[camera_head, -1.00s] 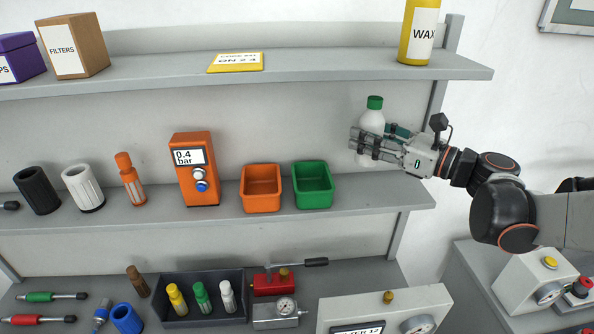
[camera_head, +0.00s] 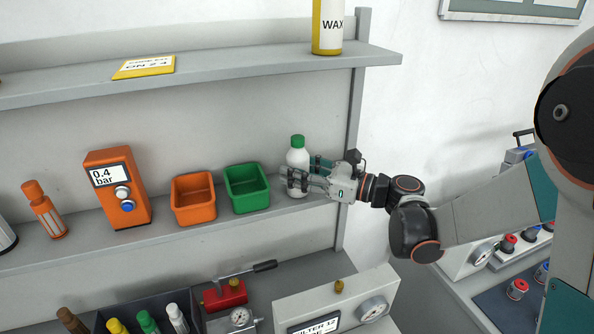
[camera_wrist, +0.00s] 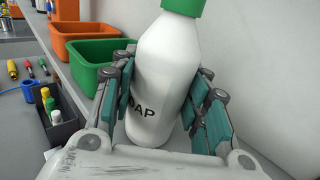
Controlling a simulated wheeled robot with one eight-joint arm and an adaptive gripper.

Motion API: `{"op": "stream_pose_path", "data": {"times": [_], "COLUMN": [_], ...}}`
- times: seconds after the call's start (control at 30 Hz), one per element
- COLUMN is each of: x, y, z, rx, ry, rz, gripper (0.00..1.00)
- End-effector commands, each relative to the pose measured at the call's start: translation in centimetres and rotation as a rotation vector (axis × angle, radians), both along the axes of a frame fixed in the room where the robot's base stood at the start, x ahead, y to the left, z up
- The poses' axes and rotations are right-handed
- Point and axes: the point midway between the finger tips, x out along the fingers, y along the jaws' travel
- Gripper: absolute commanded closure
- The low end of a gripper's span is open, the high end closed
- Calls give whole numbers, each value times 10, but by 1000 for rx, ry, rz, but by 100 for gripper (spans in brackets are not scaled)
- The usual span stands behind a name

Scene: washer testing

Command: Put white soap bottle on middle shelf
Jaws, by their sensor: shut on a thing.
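The white soap bottle (camera_head: 298,155) has a green cap and stands nearly upright at the right part of the middle shelf (camera_head: 190,232), just right of the green bin. My gripper (camera_head: 300,181) reaches in from the right and is shut around the bottle's body. In the wrist view the bottle (camera_wrist: 165,75) sits between the teal finger pads, with part of its label showing "AP". Its base appears at the shelf surface; I cannot tell whether it bears its weight there.
A green bin (camera_head: 247,188) and an orange bin (camera_head: 194,198) stand left of the bottle, then an orange pressure box (camera_head: 118,187). The upper shelf (camera_head: 230,72) carries a yellow wax bottle (camera_head: 327,25). A shelf post (camera_head: 352,150) stands behind the gripper.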

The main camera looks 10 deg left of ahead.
Motion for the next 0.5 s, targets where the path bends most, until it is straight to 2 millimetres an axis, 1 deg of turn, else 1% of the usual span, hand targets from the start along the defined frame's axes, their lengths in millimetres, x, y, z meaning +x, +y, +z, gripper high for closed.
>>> {"op": "stream_pose_path", "data": {"times": [0.2,0.23,0.3,0.5], "x": [0,0,0,0], "y": [0,0,0,0], "z": [-3,-3,-2,-2], "rx": [1,0,0,0], "ry": [0,0,0,0], "rz": [0,0,0,0], "gripper": [92,53,38,38]}}
